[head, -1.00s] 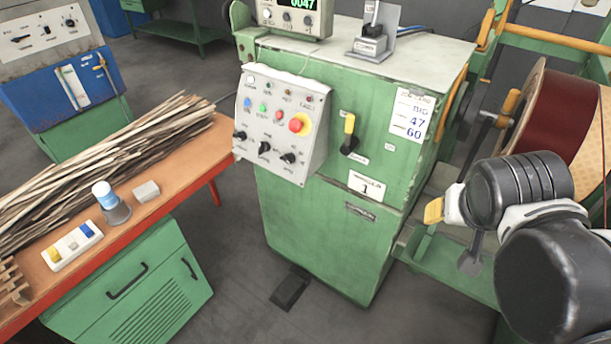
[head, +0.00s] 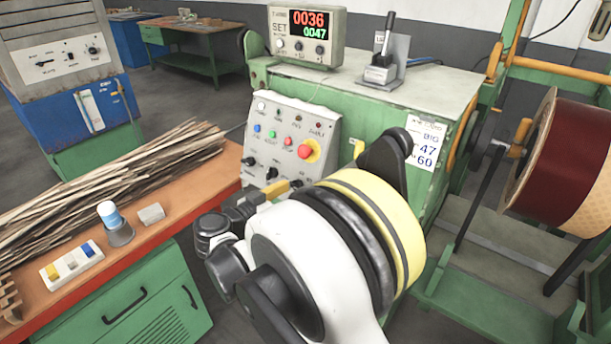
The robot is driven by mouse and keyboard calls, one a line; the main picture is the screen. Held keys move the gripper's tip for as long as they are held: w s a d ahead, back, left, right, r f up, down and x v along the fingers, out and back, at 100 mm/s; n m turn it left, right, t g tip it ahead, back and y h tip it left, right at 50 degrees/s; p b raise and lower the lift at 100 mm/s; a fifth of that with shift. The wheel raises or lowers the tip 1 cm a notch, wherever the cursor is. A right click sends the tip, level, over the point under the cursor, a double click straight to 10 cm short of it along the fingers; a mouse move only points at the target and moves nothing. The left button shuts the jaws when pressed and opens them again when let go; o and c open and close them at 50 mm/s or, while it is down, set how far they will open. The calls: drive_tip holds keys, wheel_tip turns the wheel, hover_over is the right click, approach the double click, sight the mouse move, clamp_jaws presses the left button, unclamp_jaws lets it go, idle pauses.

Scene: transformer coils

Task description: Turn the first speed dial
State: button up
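My arm reaches across the front of the machine. My gripper (head: 275,190), with a yellow tip, is just below the dials in the picture. I see no clear contact, and its finger opening is hidden.
A lever unit (head: 383,68) is on the machine top. The orange workbench (head: 190,180) with wooden strips is at left; a dark red coil (head: 555,155) is at right.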

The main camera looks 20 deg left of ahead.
sight(293, 184)
drive_tip(key=s+a+f+m+t, duration=0.1)
drive_tip(key=s+a+f+t, duration=0.1)
drive_tip(key=s+a+f, duration=0.35)
drive_tip(key=b+x, duration=0.1)
drive_tip(key=x, duration=0.2)
drive_tip(key=a+r+b+x, duration=0.1)
drive_tip(key=x, duration=0.3)
drive_tip(key=b+x, duration=0.1)
drive_tip(key=x, duration=0.2)
drive_tip(key=shift+w+a+r+b, duration=0.2)
drive_tip(key=shift+w+r+b, duration=0.2)
drive_tip(key=shift+w, duration=0.35)
drive_tip(key=shift+w+d, duration=0.1)
drive_tip(key=shift+w, duration=0.35)
drive_tip(key=c, duration=1.2)
